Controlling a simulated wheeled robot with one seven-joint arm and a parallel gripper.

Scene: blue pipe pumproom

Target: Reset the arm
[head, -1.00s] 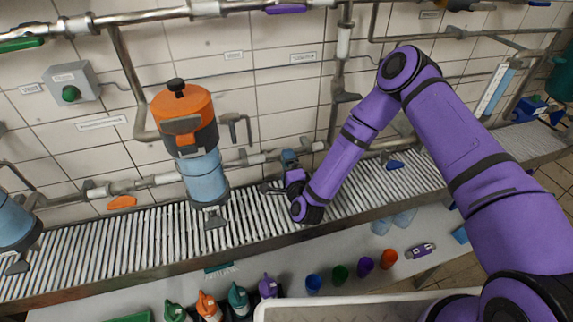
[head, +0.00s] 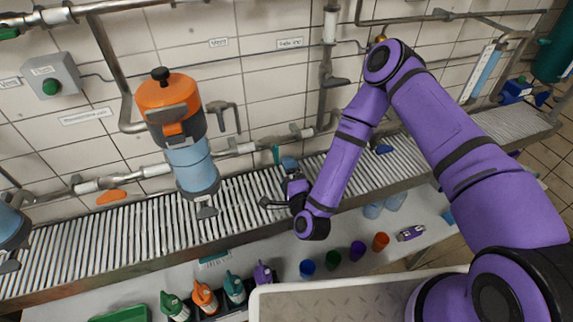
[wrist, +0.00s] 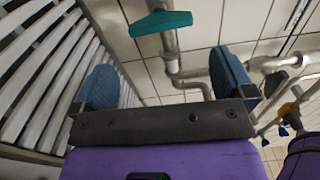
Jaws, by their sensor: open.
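My purple arm (head: 340,160) is bent, with its elbow high in front of the tiled wall. My gripper (head: 279,184) is low over the slatted conveyor (head: 235,199), near the wall pipe. In the wrist view my gripper (wrist: 165,82) has its two blue finger pads wide apart, with nothing between them. A teal valve handle (wrist: 160,23) lies beyond the fingers, apart from them. It also shows in the head view (head: 276,154), just behind the gripper.
An orange and blue pump unit (head: 172,105) stands left of my gripper. Several bottles (head: 204,297) and cups (head: 307,268) sit on the table in front of the conveyor. Pipes (head: 240,148) run along the wall. A tray (head: 350,295) is near my base.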

